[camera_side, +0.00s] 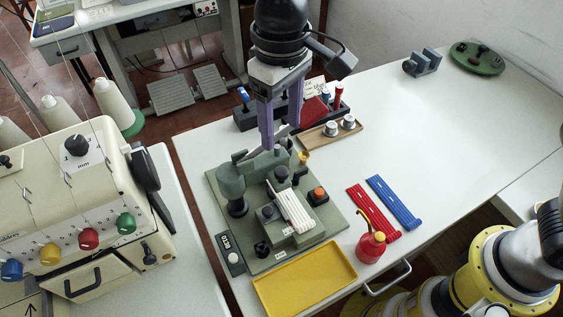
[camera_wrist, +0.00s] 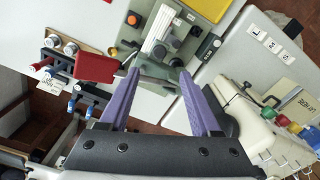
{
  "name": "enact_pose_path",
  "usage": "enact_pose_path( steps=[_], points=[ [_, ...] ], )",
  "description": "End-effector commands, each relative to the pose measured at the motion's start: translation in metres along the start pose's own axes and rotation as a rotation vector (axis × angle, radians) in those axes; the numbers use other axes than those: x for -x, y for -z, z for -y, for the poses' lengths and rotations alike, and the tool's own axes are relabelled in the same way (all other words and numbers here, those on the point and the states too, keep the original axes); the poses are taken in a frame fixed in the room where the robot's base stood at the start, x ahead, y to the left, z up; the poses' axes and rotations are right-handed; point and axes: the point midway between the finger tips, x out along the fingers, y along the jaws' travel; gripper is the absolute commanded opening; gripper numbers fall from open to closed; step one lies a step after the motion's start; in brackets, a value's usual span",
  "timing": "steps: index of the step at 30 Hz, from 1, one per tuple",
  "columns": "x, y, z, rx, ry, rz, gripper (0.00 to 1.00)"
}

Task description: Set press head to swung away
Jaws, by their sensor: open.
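The press is a grey-green machine on a green base plate (camera_side: 325,228), with a thick rounded green arm (camera_side: 256,172) along the plate's back part. I take this arm for the press head; my fingers partly hide its far end, and its exact swing position is hard to tell. A white ribbed piece (camera_side: 293,208) lies uncovered on the block in front; it also shows in the wrist view (camera_wrist: 160,28). My gripper (camera_side: 281,139) points down with purple fingers at the back of the arm. In the wrist view my gripper (camera_wrist: 159,74) is open, fingertips apart; contact is unclear.
An orange button (camera_side: 318,194) sits on the plate's right. A yellow tray (camera_side: 305,278), red oil can (camera_side: 371,246), red strip (camera_side: 373,212) and blue strip (camera_side: 394,203) lie nearby. A wooden holder (camera_side: 330,134) stands behind. The table's right side is mostly clear.

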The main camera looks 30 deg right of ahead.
Motion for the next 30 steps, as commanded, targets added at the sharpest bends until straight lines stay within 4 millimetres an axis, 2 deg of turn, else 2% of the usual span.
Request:
enact_pose_path(
  steps=[9, 15, 21, 30],
  points=[
    [-0.064, -0.001, -0.001, -0.001, -0.001, 0.004, 0.64],
    [-0.093, 0.000, -0.001, -0.001, 0.000, 0.001, 0.64],
    [-0.107, 0.000, -0.001, -0.002, 0.000, 0.000, 0.64],
    [-0.108, 0.000, -0.001, -0.001, 0.000, -0.001, 0.64]
  ],
)
